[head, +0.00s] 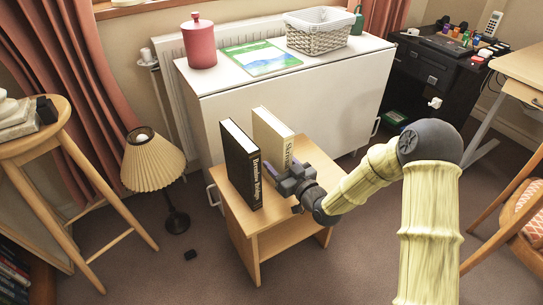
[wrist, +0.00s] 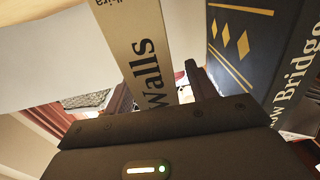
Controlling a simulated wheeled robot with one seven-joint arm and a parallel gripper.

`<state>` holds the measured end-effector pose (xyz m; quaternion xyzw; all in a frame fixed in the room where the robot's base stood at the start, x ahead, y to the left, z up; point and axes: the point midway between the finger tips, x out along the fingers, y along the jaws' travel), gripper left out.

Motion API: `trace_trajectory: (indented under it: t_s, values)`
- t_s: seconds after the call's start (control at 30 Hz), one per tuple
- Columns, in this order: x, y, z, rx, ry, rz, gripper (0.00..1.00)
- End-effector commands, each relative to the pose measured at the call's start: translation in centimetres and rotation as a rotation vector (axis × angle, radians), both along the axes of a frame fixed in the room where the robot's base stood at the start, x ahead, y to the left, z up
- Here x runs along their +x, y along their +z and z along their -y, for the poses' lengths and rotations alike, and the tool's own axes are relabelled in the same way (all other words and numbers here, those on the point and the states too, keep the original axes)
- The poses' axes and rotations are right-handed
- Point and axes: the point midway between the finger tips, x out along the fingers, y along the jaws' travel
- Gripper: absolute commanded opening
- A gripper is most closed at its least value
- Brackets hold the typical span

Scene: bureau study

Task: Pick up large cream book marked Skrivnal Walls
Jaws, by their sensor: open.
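The large cream book (head: 270,138) stands upright on a small wooden side table (head: 262,220). Its spine, with "Walls" in dark letters, also shows in the wrist view (wrist: 138,50). My gripper (head: 282,172) is open at the spine side of the cream book, which runs down to the gripper's edge in the wrist view. One dark finger (wrist: 203,84) shows between the cream book and the black book. The other finger is not clear in the wrist view. I cannot tell whether either finger touches the cream book.
A black book (head: 240,165) with pale lettering stands left of the cream one, with a narrow gap; it also shows in the wrist view (wrist: 262,50). A white cabinet (head: 290,95) is behind, bearing a red canister (head: 199,45) and a basket (head: 320,32). A lamp (head: 152,165) stands left.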

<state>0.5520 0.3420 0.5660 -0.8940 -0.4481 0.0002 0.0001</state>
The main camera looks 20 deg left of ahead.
Motion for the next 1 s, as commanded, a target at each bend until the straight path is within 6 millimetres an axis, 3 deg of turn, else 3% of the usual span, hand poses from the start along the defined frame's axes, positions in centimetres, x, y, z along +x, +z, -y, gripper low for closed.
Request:
trace_trajectory:
  t_s: [0.6, 0.9, 1.0]
  values:
    - [0.44, 0.08, -0.54, 0.000, -0.001, 0.000, 0.56]
    - [0.44, 0.08, -0.54, 0.000, -0.001, 0.000, 0.00]
    - [0.44, 0.07, -0.54, 0.000, -0.001, 0.000, 0.00]
